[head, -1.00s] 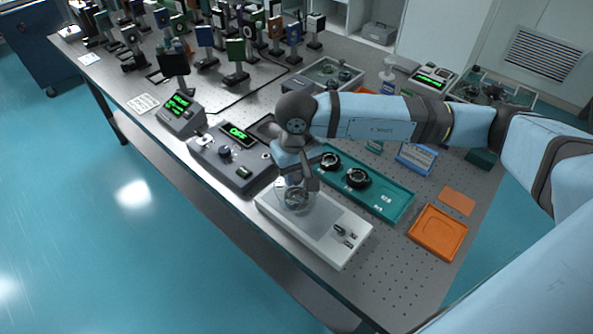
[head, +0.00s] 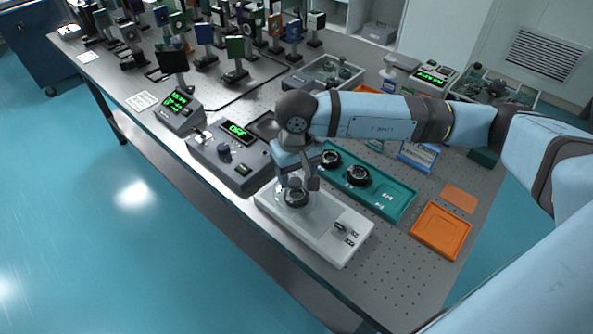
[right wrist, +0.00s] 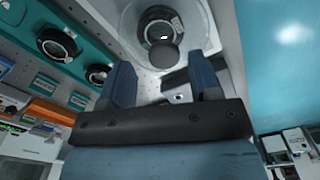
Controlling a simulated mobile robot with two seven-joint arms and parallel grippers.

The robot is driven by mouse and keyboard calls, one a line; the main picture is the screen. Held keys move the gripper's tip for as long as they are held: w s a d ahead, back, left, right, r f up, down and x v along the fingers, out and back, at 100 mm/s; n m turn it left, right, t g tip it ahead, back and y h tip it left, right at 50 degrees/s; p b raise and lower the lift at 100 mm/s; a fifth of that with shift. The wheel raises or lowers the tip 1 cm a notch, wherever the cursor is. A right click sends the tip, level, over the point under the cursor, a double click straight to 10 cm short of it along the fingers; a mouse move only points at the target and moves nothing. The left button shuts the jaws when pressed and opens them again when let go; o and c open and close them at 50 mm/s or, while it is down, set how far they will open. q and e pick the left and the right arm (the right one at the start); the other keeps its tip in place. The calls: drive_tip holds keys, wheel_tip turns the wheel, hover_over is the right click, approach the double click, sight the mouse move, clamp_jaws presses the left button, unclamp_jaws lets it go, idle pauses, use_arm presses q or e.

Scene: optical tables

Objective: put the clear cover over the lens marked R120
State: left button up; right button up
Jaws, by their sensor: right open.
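A dark ring-shaped lens (head: 296,198) sits on the white board (head: 328,246). In the right wrist view the lens (right wrist: 156,28) lies inside the round outline of the clear cover (right wrist: 203,32), whose dark round knob (right wrist: 165,58) is nearest me. The cover appears to surround the lens; whether its rim rests flat I cannot tell. My right gripper (head: 298,184) is directly above, open. In the wrist view its two blue fingers (right wrist: 163,82) stand apart, with the knob beyond their tips. The R120 mark is not legible. My left gripper is not in view.
A teal tray (head: 400,206) behind the white board holds two more dark ring lenses (head: 330,159) (head: 357,175). An orange tray (head: 440,231) lies to the right. A grey control box (head: 218,166) is close on the left. Mounted optics crowd the table's far left.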

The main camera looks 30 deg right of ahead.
sight(296, 180)
drive_tip(key=shift+r+p, duration=0.45)
drive_tip(key=shift+r, duration=0.1)
wheel_tip(296, 180, up, 12)
drive_tip(key=b, duration=0.1)
drive_tip(key=shift+s, duration=0.1)
